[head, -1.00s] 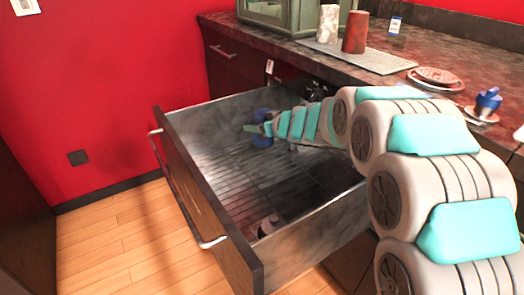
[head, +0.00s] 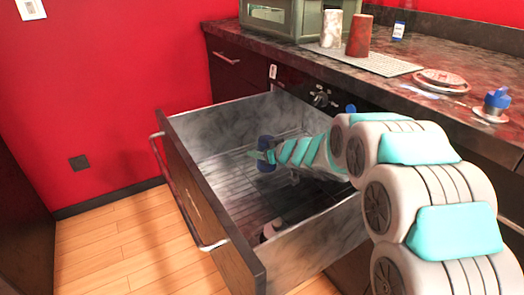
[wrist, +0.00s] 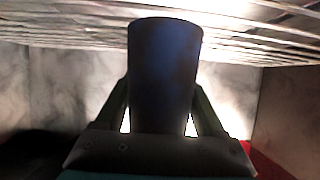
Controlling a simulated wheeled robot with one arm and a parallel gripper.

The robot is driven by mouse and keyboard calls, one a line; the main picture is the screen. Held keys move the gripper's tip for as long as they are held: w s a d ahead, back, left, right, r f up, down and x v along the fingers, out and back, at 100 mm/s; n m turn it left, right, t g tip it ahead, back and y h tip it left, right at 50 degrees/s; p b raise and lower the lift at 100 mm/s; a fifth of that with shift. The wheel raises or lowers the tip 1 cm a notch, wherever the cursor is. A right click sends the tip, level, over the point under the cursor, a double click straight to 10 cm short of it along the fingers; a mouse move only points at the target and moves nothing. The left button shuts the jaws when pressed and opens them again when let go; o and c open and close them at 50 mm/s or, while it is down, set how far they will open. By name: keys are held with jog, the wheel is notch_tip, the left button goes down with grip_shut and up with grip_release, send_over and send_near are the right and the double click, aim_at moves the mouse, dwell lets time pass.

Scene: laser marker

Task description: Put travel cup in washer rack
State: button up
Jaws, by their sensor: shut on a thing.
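The travel cup (head: 266,142) is dark blue and held inside the open pull-out washer, near its far-left part. My gripper (head: 264,157) is shut on it. In the wrist view, the cup (wrist: 165,75) stands between the two fingers of my gripper (wrist: 162,112). The washer rack (head: 222,192) is a wire grid low in the pull-out; its wires (wrist: 60,32) cross the top of the wrist view. I cannot tell whether the cup touches the rack.
A small pale and dark item (head: 271,229) lies in the pull-out's near corner. The pull-out's front panel (head: 200,200) with its bar handle is on the left. On the counter are a white cup (head: 331,28), a red-brown cup (head: 359,36) and a blue-topped container (head: 496,100).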

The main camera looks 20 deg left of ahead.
aim_at(263, 144)
jog(key=o, duration=1.5)
jog(key=shift+d+r, duration=0.1)
jog(key=shift+r, duration=0.1)
jog(key=shift+p+v, duration=0.35)
jog(key=shift+v, duration=3.3)
